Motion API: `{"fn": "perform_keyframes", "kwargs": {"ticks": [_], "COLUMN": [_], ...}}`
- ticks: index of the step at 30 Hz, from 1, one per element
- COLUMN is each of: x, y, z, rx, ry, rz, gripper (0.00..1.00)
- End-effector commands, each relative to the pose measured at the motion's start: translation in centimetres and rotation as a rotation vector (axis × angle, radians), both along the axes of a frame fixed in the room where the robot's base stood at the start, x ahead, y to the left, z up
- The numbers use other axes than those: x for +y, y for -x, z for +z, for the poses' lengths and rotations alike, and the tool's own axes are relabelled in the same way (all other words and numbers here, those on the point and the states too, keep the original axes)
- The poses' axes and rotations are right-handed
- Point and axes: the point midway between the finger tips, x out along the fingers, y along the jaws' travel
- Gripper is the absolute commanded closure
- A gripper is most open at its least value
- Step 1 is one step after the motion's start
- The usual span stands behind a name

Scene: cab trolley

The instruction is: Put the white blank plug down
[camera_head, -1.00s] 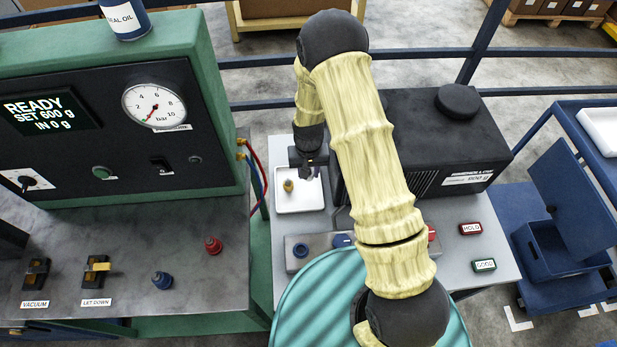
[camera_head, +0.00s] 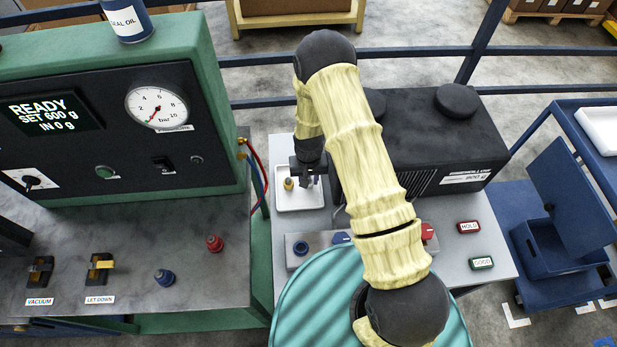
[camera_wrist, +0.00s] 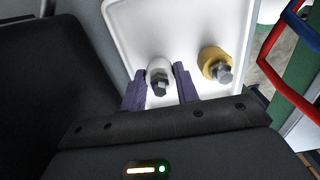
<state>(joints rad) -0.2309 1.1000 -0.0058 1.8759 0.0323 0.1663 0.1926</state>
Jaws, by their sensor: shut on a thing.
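The white blank plug (camera_wrist: 158,70), with a grey hex end, is between the two purple fingers of my gripper (camera_wrist: 160,88) in the wrist view. My gripper is shut on it, over the white tray (camera_wrist: 125,18). Whether the plug touches the tray floor I cannot tell. A brass-coloured plug (camera_wrist: 212,60) stands in the tray to the right of it; it also shows in the head view (camera_head: 289,184). In the head view my gripper (camera_head: 308,178) is over the right part of the tray (camera_head: 300,203), and the white plug is hard to make out there.
The black machine (camera_head: 440,140) stands close to the right of the tray. A grey block with a blue knob (camera_head: 301,248) lies in front of it. The green console (camera_head: 222,120) and red and blue hoses (camera_wrist: 290,85) are beside the tray.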

Motion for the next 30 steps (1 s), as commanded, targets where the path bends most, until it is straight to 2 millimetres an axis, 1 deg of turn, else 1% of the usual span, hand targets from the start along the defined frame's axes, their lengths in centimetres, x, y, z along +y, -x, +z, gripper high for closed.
{"fn": "perform_keyframes", "kwargs": {"ticks": [6, 7, 9, 10, 18, 23, 26, 30], "x": [0.0, -0.1, -0.1, -0.1, 0.0, 0.0, 0.0, 0.0], "y": [0.0, 0.0, 0.0, 0.0, 0.0, -0.1, -0.1, -0.1], "z": [-0.4, -0.2, -0.2, -0.2, -0.2, 0.3, 1.0, 2.7], "rx": [0.0, 0.0, 0.0, 0.0, 0.0, -0.001, -0.004, -0.005], "ry": [0.0, 0.0, 0.0, 0.0, 0.0, 0.0, -0.001, -0.001], "rz": [-0.001, -0.001, -0.002, -0.002, 0.0, 0.0, 0.0, 0.0], "gripper": [1.0, 0.64, 0.5, 0.48, 0.48, 0.48, 0.48, 0.48]}}
